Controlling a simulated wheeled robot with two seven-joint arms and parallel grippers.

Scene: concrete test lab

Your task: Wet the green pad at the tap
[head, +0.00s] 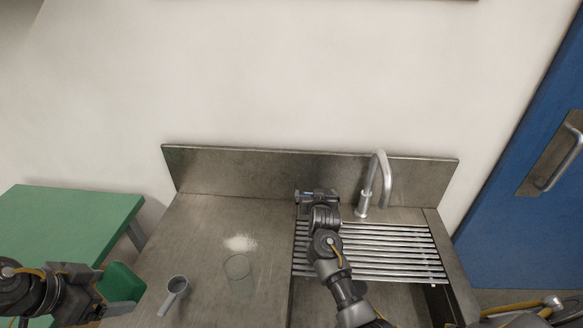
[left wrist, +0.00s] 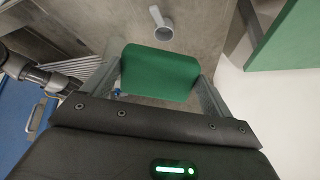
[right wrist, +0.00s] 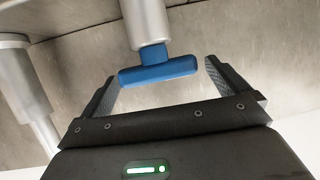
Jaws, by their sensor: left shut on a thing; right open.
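My left gripper (head: 98,290) is shut on the green pad (head: 122,281) at the lower left of the head view. In the left wrist view the pad (left wrist: 160,73) sits between the two fingers. The silver tap (head: 376,182), with a curved spout, stands at the back of the steel sink unit. My right gripper (head: 317,194) is beside it on the left, open. In the right wrist view a blue T-shaped handle (right wrist: 157,72) on a metal stem lies between the right gripper's (right wrist: 158,75) spread fingers, apart from both. No water shows.
A slatted rack (head: 400,250) lies below the tap. A green table (head: 65,222) is left, a blue door (head: 530,190) right.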

